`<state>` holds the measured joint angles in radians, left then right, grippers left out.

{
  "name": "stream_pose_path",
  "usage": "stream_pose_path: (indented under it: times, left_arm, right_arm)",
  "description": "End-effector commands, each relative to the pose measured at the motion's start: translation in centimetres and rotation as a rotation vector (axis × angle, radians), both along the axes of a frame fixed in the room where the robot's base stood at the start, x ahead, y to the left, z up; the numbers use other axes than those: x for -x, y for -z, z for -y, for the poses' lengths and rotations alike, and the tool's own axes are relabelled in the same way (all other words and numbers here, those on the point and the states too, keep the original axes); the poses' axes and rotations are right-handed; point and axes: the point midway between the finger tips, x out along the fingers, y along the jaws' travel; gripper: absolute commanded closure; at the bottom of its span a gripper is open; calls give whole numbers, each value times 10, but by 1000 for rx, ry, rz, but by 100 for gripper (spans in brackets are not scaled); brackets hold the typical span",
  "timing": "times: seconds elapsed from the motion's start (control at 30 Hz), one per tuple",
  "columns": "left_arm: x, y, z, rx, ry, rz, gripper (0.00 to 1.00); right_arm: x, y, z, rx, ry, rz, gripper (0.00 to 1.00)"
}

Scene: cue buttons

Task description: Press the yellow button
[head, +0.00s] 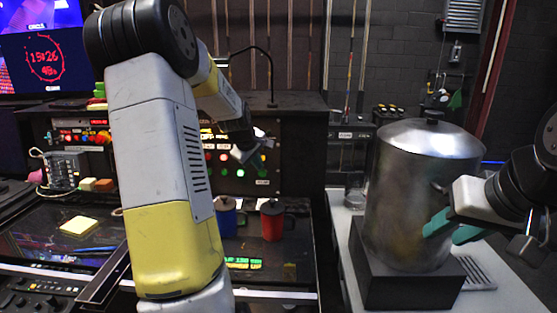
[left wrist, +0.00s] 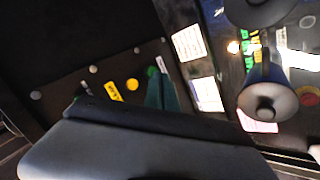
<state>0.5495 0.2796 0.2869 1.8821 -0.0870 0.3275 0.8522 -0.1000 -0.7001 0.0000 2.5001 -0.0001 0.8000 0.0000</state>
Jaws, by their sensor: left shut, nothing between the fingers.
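A round yellow button (left wrist: 133,84) shows on the dark panel in the left wrist view, beside a tilted yellow label (left wrist: 114,91). I cannot make the button out in the head view, where my left arm and gripper cover part of the button panel (head: 290,165). My left gripper (head: 246,156) is in front of that panel. Its teal fingers (left wrist: 162,92) are shut and empty, just right of the yellow button in the left wrist view; contact cannot be told. My right gripper (head: 444,230) has its teal fingers apart beside the metal urn, empty.
The large metal urn (head: 415,165) stands on a black block (head: 400,285) at the right. A red mug (head: 272,222) and a blue mug (head: 225,218) stand below the panel. Yellow notes (head: 79,226) lie on the left desk. A monitor (head: 40,60) is at the back left.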

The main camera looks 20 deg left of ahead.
Motion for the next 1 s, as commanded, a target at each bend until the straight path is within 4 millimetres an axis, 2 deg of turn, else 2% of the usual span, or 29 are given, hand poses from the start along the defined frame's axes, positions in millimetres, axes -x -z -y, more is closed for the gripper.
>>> stream_pose_path:
  times: [0.2,0.4,0.6,1.0]
  left_arm:
    - [-31,6,-8,1,0,0,100]
    - [-48,8,-13,1,-1,0,100]
    - [-54,9,-14,0,0,0,100]
    - [-54,8,-14,0,0,0,100]
  right_arm:
    - [0,0,0,0,0,0,64]
    - [0,0,0,0,0,0,64]
    - [0,0,0,0,0,0,64]
    - [0,0,0,0,0,0,64]
